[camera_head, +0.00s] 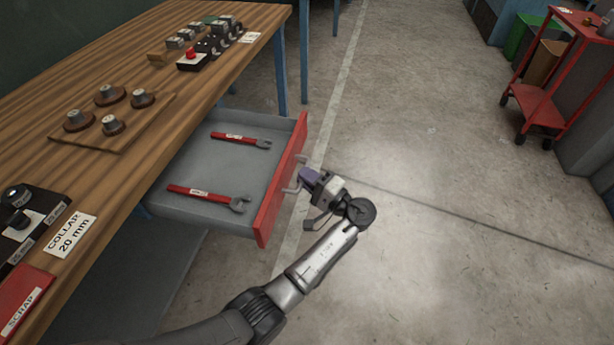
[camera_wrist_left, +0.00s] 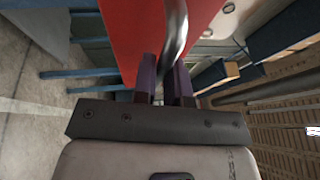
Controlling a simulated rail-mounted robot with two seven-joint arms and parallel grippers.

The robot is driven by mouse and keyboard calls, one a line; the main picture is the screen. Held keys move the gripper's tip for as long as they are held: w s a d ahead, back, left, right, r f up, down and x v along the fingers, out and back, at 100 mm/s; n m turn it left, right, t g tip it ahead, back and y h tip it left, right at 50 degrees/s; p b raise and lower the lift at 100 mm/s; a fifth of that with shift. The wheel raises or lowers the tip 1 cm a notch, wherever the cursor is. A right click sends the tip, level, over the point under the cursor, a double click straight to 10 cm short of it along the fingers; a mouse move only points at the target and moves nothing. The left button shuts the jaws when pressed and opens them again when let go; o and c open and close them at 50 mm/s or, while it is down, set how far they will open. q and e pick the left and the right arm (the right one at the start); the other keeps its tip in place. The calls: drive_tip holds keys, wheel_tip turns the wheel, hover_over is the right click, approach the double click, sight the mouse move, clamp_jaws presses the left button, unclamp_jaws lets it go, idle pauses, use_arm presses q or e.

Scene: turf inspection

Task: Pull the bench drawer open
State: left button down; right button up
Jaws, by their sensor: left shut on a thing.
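The bench drawer (camera_head: 213,205) stands pulled out from under the wooden bench top in the head view. Its red front (camera_head: 279,184) faces right, with a metal bar handle (camera_head: 291,188) on it. My left gripper (camera_head: 309,178) is at the handle. In the left wrist view its two purple fingers (camera_wrist_left: 165,82) are on either side of the handle (camera_wrist_left: 175,30), shut on it, with the red front (camera_wrist_left: 130,35) close behind. Two red-labelled wrenches (camera_head: 240,139) (camera_head: 208,197) lie in the drawer. My right gripper is not in view.
The bench top (camera_head: 160,60) carries a wooden board with round parts (camera_head: 108,108), a red-button box (camera_head: 192,60) and a red scrap tray (camera_head: 22,300). A red cart (camera_head: 545,100) stands far right. The concrete floor right of the drawer is clear.

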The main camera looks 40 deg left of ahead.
use_arm(q)
drive_tip(key=c, duration=1.2)
unclamp_jaws()
drive_tip(key=shift+o, duration=0.2)
drive_tip(key=shift+d, duration=0.1)
drive_tip(key=d+f+p, duration=0.1)
drive_tip(key=d+f, duration=0.1)
drive_tip(key=d, duration=1.1)
drive_tip(key=shift+s+d+f+p, duration=0.2)
drive_tip(key=shift+s+f+p, duration=0.05)
drive_tip(key=shift+p, duration=0.15)
